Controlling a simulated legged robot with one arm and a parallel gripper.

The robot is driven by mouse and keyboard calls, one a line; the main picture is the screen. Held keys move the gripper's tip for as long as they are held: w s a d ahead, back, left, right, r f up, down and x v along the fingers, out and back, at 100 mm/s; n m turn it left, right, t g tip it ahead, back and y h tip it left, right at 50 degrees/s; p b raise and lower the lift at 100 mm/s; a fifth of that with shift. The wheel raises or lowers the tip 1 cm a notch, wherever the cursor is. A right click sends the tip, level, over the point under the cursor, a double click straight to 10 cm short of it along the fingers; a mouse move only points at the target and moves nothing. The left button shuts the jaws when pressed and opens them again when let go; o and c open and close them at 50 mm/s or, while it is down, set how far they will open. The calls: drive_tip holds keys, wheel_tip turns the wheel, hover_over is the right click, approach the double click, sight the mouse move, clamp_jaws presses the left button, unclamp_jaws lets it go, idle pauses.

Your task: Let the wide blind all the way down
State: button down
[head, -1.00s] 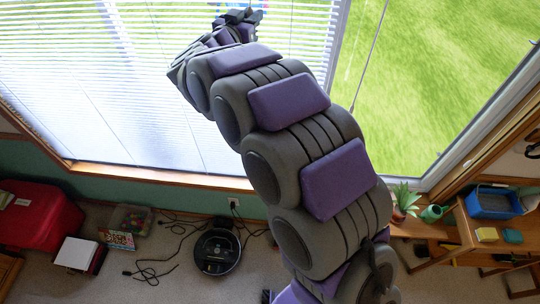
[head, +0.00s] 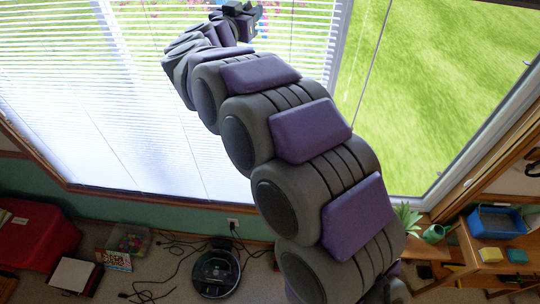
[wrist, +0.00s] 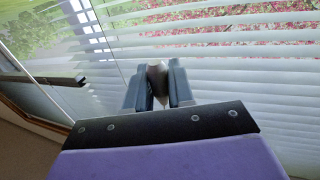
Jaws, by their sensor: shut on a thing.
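The wide blind (head: 120,75) hangs over the large window on the left in the head view, with white slats spread over the glass. Its slats also fill the right of the wrist view (wrist: 235,75). Its bottom edge is hard to make out against the glare. My gripper (head: 250,12) is high in front of the blind at the top of the head view. In the wrist view my gripper (wrist: 158,88) is shut on a small brownish tapered cord pull (wrist: 157,74), which sits between its two fingers. Much of the pull is hidden by the fingers.
A narrower window (head: 440,90) without slats across its visible glass is on the right, with a thin cord (head: 369,65) hanging there. A robot vacuum (head: 215,272), cables, a red box (head: 35,238) and a wooden desk (head: 462,240) stand below.

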drive_tip(key=d, duration=0.5)
drive_tip(key=shift+f, duration=0.2)
idle(0.4)
drive_tip(key=c, duration=1.1)
unclamp_jaws()
drive_tip(key=o, duration=0.3)
drive_tip(key=shift+s, duration=0.15)
drive_tip(key=shift+v, duration=2.45)
